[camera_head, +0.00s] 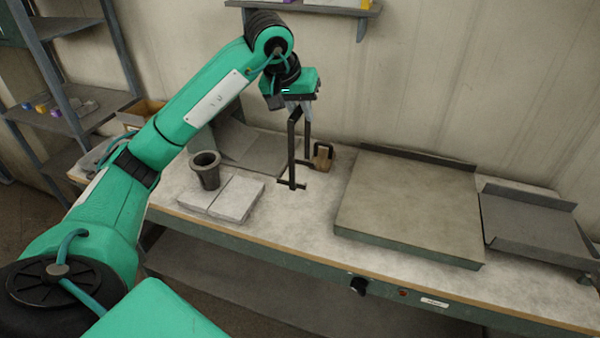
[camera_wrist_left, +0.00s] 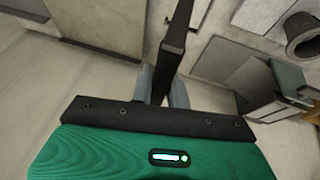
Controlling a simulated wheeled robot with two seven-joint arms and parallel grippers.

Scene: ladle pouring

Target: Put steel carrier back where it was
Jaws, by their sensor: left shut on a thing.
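The steel carrier (camera_head: 291,155) is a dark, narrow frame with a long upright bar and short feet at its lower end. My left gripper (camera_head: 300,106) is shut on its top and holds it over the middle back of the workbench (camera_head: 300,215). The carrier hangs about upright. I cannot tell whether its feet touch the bench. In the left wrist view the carrier is a dark bar (camera_wrist_left: 176,40) running up from between the pale fingers of the left gripper (camera_wrist_left: 162,88). My right gripper is not in view.
A dark grey cup (camera_head: 205,171) stands by two pale slabs (camera_head: 236,199) to the left. A small brown block (camera_head: 322,158) sits just right of the carrier. A large flat tray (camera_head: 410,205) and a grey metal tray (camera_head: 535,225) fill the right. Bare bench lies in front.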

